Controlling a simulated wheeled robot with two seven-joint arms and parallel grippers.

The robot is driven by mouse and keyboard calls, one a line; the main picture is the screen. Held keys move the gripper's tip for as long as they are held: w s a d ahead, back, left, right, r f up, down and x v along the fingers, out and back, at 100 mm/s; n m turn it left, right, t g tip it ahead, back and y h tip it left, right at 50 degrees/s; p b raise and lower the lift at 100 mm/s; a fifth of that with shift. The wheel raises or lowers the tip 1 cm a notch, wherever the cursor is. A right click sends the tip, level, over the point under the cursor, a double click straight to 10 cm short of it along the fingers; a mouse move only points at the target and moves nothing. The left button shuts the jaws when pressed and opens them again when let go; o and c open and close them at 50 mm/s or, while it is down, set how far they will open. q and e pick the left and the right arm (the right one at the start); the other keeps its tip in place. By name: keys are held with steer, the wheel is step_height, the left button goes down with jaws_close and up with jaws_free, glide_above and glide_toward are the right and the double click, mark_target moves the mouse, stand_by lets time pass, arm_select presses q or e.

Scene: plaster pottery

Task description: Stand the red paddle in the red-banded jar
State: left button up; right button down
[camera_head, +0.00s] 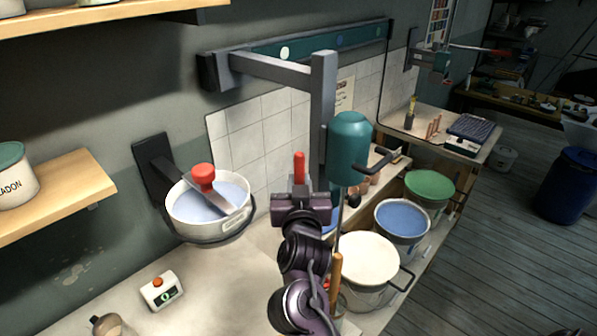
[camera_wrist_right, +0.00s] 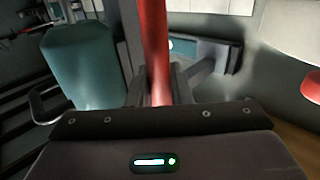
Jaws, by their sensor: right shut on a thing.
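My right gripper (camera_head: 300,192) is shut on the red paddle (camera_head: 299,166), whose red upper part stands up out of the jaws. In the right wrist view the red paddle (camera_wrist_right: 155,45) runs upright between the fingers. Its lower part is hidden in the head view by the gripper and arm. My left gripper is not in view.
A teal tank (camera_head: 350,150) hangs close on the right. Buckets, including a white-topped one (camera_head: 366,258), stand beyond. A small timer (camera_head: 161,291) sits front left.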

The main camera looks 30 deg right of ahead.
arm_select(q)
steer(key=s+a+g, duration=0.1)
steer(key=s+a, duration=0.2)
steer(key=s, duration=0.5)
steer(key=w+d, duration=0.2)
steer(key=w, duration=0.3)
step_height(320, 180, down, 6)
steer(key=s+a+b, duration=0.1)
steer(key=b, duration=0.4)
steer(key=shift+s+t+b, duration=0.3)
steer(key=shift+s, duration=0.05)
arm_select(e)
step_height(320, 180, down, 14)
steer(key=s, duration=0.1)
steer(key=shift+s+a+r, duration=0.2)
steer(key=shift+s+a, duration=0.15)
steer(key=shift+a, duration=0.1)
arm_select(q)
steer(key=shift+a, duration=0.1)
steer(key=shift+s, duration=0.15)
arm_select(e)
steer(key=c, duration=1.2)
jaws_free()
steer(key=shift+c, duration=0.2)
